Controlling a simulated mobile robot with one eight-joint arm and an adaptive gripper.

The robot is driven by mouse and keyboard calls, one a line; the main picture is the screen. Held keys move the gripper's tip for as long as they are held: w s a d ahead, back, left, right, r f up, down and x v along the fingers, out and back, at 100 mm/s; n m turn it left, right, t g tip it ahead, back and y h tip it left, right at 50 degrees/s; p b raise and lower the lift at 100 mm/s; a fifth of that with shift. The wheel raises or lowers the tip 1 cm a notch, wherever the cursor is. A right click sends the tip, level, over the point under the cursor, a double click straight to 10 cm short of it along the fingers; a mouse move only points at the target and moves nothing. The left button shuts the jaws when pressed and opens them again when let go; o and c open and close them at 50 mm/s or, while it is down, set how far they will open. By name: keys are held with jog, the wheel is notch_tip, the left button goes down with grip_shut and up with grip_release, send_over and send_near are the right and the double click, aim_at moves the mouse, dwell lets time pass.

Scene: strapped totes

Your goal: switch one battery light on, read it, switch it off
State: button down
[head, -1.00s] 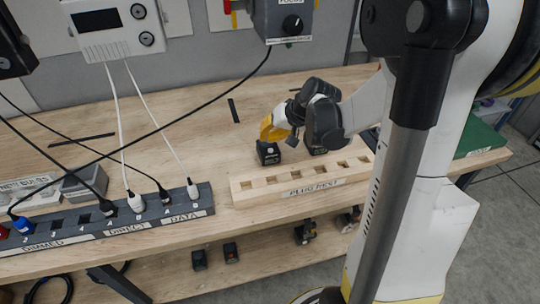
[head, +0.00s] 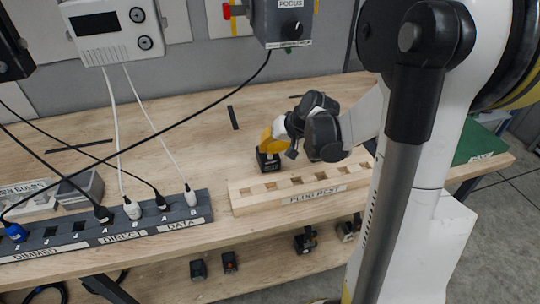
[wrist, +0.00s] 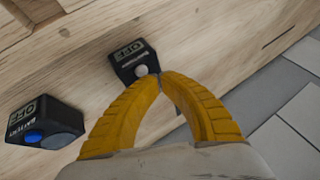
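A black battery light (wrist: 128,62) with a pale round button stands on the bench in the wrist view. Its label seems to read OFF. The same light (head: 268,163) shows below my gripper in the head view. My gripper (wrist: 160,76) has its yellow fingertips together, with nothing between them. The tips are right beside the pale button; I cannot tell whether they touch it. A second battery light (wrist: 42,124) with a blue button lies to the left in the wrist view. Its label also seems to read OFF. My gripper hides it in the head view.
A wooden plug rest (head: 245,204) with several empty slots stands in front of the light. A dark power strip (head: 165,228) with plugged cords is at left. A white panel with a dark screen (head: 110,32) and a grey FOCUS box (head: 283,22) hang behind.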

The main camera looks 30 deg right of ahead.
aim_at(267, 157)
jog(key=shift+f, duration=0.15)
dwell(0.5)
jog(key=shift+f+b, duration=0.35)
jog(key=shift+b, duration=0.1)
jog(key=shift+r, duration=0.15)
jog(key=shift+r+p, duration=0.35)
jog(key=shift+r, duration=0.1)
notch_tip(267, 157, up, 6)
jog(key=p, duration=0.4)
jog(key=shift+p, duration=0.4)
